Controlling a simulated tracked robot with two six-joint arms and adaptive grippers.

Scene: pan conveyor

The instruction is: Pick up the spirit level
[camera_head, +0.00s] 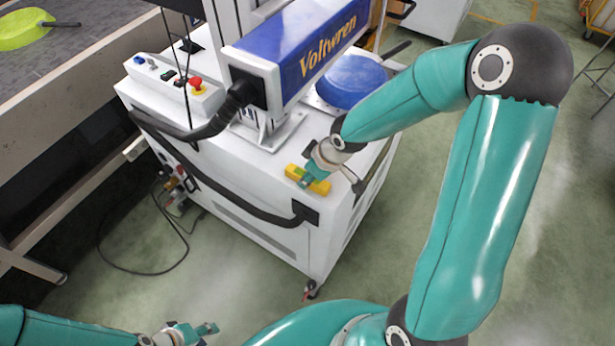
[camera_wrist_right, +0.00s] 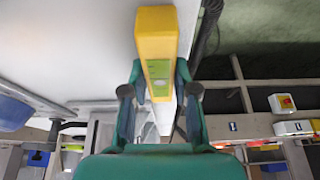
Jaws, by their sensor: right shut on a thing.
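The yellow spirit level (camera_head: 321,187) is at the front corner of the white machine cabinet's top. It also shows in the right wrist view (camera_wrist_right: 156,35), yellow with a green patch, sticking out between the fingers. My right gripper (camera_head: 308,179) is shut on the level, with a teal finger on each side. Its fingers partly hide the level in the head view. I cannot tell whether the level touches the cabinet top. My left gripper (camera_head: 206,330) is low at the bottom edge of the head view, far from the level, and its opening is too small to make out.
The white cabinet (camera_head: 240,190) carries a blue laser head (camera_head: 300,50), a blue round pan (camera_head: 350,82) and a control box with a red button (camera_head: 196,84). A black hose runs along its front. A conveyor (camera_head: 90,45) with a green pan (camera_head: 22,30) stands left.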

